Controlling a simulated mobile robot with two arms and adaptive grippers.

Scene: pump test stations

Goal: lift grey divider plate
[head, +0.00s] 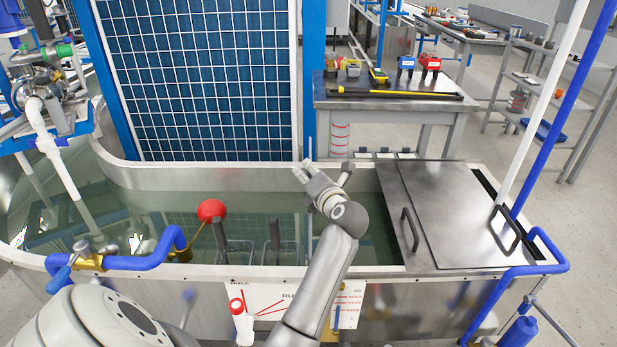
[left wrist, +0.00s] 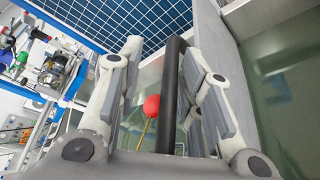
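My left gripper (head: 322,178) reaches over the middle of the tank from the bottom of the head view. In the left wrist view the left gripper (left wrist: 165,85) has its fingers spread wide. A dark round bar (left wrist: 171,95) runs between them, nearer the right-hand finger, with a visible gap on the left. A flat grey plate (left wrist: 226,60) stands behind the right-hand finger, with greenish water to its right; it looks like the divider plate. In the head view the arm covers this spot. My right gripper is not in view.
The long water tank (head: 440,260) has a steel lid (head: 455,215) with handles on its right. A red float ball (head: 211,210) and dark upright rods (head: 274,234) stand left of the gripper. A blue gridded panel (head: 200,80) rises behind. A bench (head: 390,97) stands at the back right.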

